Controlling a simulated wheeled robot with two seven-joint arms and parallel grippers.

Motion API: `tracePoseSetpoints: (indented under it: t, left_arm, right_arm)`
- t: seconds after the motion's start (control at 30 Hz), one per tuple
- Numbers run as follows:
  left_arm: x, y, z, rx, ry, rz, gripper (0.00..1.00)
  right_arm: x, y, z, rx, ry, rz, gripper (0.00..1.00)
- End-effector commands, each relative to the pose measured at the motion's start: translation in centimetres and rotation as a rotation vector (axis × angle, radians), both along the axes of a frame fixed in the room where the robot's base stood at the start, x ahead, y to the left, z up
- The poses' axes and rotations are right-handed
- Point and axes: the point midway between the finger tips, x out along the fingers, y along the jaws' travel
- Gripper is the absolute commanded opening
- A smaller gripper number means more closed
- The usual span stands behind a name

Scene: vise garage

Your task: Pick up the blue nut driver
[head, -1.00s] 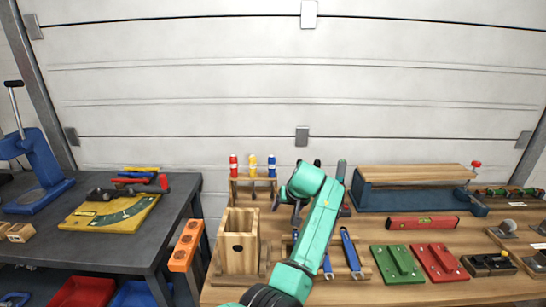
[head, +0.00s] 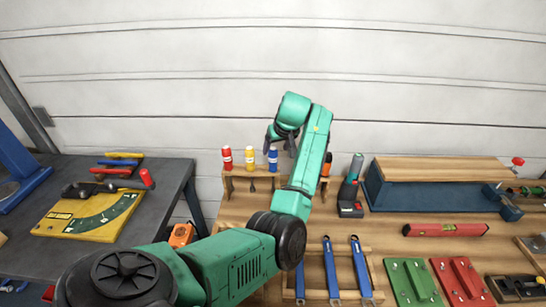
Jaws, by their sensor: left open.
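The blue nut driver (head: 273,159) stands upright in a small wooden rack (head: 229,187) at the back of the workbench. A yellow driver (head: 250,159) and a red driver (head: 227,158) stand to its left in the same rack. My left gripper (head: 280,147) is open, its dark fingers pointing down at the blue driver's top. In the picture one finger shows on each side of the handle; I cannot tell whether they touch it or how deep they reach. My right gripper is not in view.
Blue wrenches (head: 331,268) lie on a holder in front. A blue vise with wooden planks (head: 440,170) is farther right. A grey table (head: 170,185) stands left.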

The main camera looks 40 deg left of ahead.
Motion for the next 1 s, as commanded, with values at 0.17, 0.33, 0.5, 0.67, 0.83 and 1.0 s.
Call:
tracePoseSetpoints:
  t: [0.17,0.33,0.5,0.67,0.83,1.0]
  left_arm:
    - [0.5,1.2,-1.6,0.0,0.004,0.001,0.74]
    - [1.3,2.6,-4.6,-0.001,0.003,-0.002,0.74]
    - [1.5,2.8,-5.4,-0.001,-0.001,-0.001,0.74]
    - [1.5,2.8,-5.3,-0.001,-0.001,-0.002,0.44]
    - [1.5,2.7,-5.3,-0.001,-0.001,-0.002,0.0]
    - [1.5,2.8,-5.2,0.0,-0.002,-0.002,0.0]
  right_arm:
    - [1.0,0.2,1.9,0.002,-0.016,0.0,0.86]
    - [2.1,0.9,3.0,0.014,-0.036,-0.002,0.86]
    - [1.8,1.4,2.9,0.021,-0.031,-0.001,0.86]
    - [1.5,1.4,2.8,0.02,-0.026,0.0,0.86]
    - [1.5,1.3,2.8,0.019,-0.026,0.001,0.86]
    - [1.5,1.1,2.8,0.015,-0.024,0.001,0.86]
